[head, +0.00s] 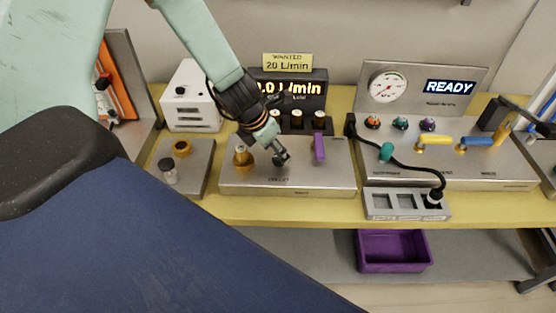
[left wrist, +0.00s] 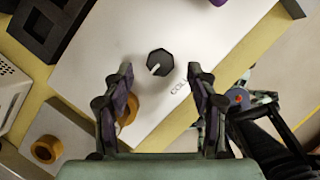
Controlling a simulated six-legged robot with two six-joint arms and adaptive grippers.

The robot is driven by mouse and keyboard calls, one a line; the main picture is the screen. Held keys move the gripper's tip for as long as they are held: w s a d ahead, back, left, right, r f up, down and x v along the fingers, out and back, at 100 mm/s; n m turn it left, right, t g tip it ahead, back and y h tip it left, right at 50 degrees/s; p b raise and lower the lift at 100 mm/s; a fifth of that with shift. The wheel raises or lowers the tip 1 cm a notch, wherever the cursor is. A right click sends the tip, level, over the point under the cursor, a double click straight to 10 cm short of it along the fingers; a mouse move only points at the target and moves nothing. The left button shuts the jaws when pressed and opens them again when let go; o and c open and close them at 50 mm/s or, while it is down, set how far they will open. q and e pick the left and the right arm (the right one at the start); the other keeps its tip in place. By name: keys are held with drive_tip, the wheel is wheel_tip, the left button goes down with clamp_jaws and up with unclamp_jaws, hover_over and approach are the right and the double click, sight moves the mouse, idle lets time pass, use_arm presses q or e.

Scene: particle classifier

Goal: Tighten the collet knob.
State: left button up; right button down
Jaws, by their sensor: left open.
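The collet knob (left wrist: 160,63) is a small dark faceted knob with a white pointer line, beside the lettering "COLL" in the left wrist view. In the head view the knob (head: 281,159) sits on the middle steel panel, just below my left gripper (head: 275,148). In the left wrist view my left gripper (left wrist: 160,90) has its two fingers apart, to either side of and lower in the picture than the knob. They appear clear of it, with nothing between them.
On the same steel panel (head: 330,181), a brass fitting (head: 242,160) stands left of the knob and a purple lever (head: 319,148) right of it. A dark rack (head: 298,128) stands behind. A purple bin (head: 393,251) sits below the bench. The display box reads about "0.0 L/min".

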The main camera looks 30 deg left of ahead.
sight(279, 161)
use_arm(q)
drive_tip(key=shift+d+f+b, duration=0.15)
drive_tip(key=shift+f+b, duration=0.45)
drive_tip(key=shift+f, duration=0.1)
drive_tip(key=shift+w+f, duration=0.2)
drive_tip(key=shift+f, duration=0.05)
drive_tip(key=shift+w+f+b, duration=0.45)
drive_tip(key=shift+w+f, duration=0.1)
drive_tip(key=shift+s+r, duration=0.3)
drive_tip(key=shift+s, duration=0.1)
drive_tip(key=shift+c, duration=0.8)
drive_tip(key=shift+w+f, duration=0.2)
drive_tip(key=shift+w, duration=0.15)
drive_tip(key=c, duration=0.4)
drive_tip(key=shift+s, duration=0.1)
drive_tip(key=c, duration=0.6)
